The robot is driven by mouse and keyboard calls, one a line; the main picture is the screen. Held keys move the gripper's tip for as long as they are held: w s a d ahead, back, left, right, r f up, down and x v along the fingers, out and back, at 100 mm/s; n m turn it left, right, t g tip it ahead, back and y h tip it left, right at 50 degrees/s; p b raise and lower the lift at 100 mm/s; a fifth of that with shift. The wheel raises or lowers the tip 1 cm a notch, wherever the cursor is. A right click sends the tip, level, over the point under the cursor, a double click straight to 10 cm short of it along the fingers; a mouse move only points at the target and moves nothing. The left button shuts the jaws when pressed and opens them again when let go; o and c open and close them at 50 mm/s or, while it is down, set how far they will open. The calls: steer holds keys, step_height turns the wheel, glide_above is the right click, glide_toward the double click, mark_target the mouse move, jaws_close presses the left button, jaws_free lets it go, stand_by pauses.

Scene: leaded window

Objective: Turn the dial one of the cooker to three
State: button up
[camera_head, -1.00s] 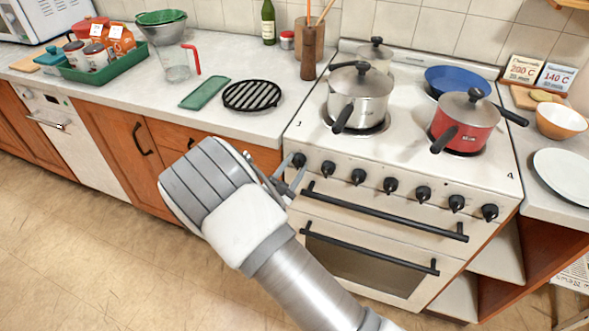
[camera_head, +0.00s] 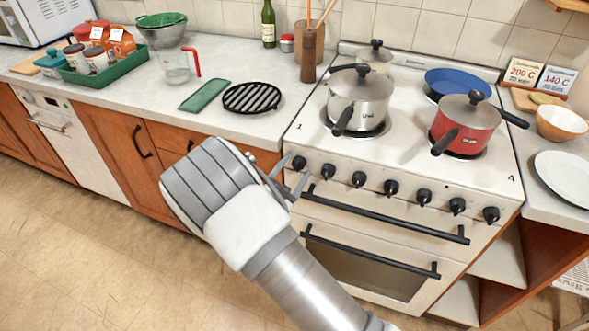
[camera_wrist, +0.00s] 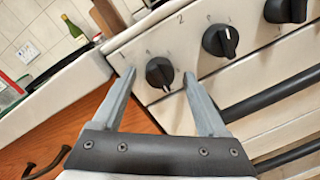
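The cooker (camera_head: 420,211) stands right of the counter with a row of black dials on its cream front panel. Dial one is the leftmost black knob (camera_head: 299,162). In the wrist view, dial one (camera_wrist: 160,73) sits between the two grey fingers of my gripper (camera_wrist: 159,73), one finger on each side, with gaps showing. My gripper (camera_head: 291,182) is open and empty at the panel's left end in the head view. A small white mark shows at the lower right of dial one in the wrist view. Whether the fingers touch the knob is not clear.
The second dial (camera_wrist: 220,41) is close right of my right finger. An oven handle bar (camera_head: 385,213) runs below the dials. A steel pot (camera_head: 358,99) and a red saucepan (camera_head: 466,124) stand on the hob. Wooden cabinets (camera_head: 120,140) are on the left.

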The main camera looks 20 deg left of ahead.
steer(key=s+a, duration=0.2)
steer(key=s, duration=1.5)
steer(key=shift+s+a+p, duration=0.15)
steer(key=shift+a+p, duration=0.2)
steer(key=shift+p, duration=0.05)
